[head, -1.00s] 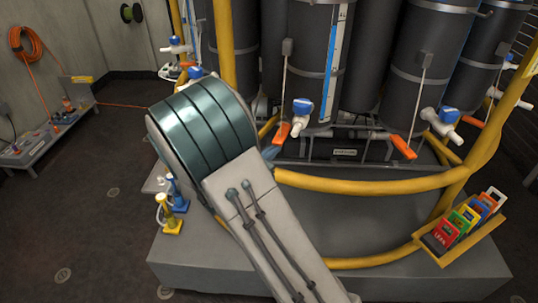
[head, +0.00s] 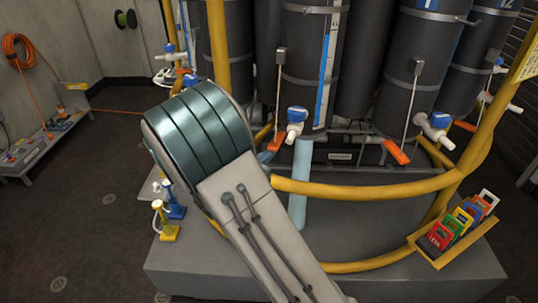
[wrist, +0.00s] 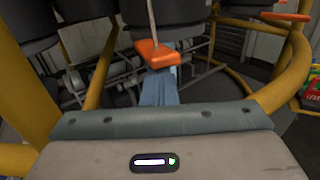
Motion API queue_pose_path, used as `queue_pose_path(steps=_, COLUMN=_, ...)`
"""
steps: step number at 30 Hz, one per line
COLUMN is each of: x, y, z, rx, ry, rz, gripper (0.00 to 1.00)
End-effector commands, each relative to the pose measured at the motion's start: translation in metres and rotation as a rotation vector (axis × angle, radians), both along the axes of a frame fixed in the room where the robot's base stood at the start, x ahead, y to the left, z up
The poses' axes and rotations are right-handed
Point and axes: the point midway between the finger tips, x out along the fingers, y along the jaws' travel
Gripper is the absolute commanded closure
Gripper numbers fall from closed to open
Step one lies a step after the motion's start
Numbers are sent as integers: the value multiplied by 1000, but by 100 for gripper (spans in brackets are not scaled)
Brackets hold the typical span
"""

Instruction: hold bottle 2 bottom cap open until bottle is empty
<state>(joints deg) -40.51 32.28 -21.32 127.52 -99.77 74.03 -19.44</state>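A dark grey bottle (head: 308,95) with a blue-and-white scale strip stands at the centre of the head view; its number is not visible. A pale blue stream (head: 300,185) falls from under it. Its orange handle (head: 277,138) hangs on a thin rod, and it also shows in the wrist view (wrist: 155,56). My gripper's narrow blue-grey fingers (wrist: 158,90) are together just below the handle, seeming to touch it; the exact contact is hidden. My arm hides most of the gripper in the head view.
Yellow rails (head: 365,187) curve around the bottles, close to my arm. Other bottles (head: 425,60) with their own orange handles (head: 396,152) stand beside. A tray of coloured tags (head: 450,258) is at the right. A low bench (head: 30,150) stands at the left.

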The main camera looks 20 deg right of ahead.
Motion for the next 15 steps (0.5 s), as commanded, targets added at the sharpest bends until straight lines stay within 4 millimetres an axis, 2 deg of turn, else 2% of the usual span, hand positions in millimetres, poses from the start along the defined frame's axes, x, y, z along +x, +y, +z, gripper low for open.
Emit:
queue_pose_path(steps=1, x=2, y=-1, z=8, rx=-4, ry=-12, rz=-2, gripper=100)
queue_pose_path(steps=15, x=5, y=-6, z=27, rx=-7, ry=-16, rz=-8, gripper=100)
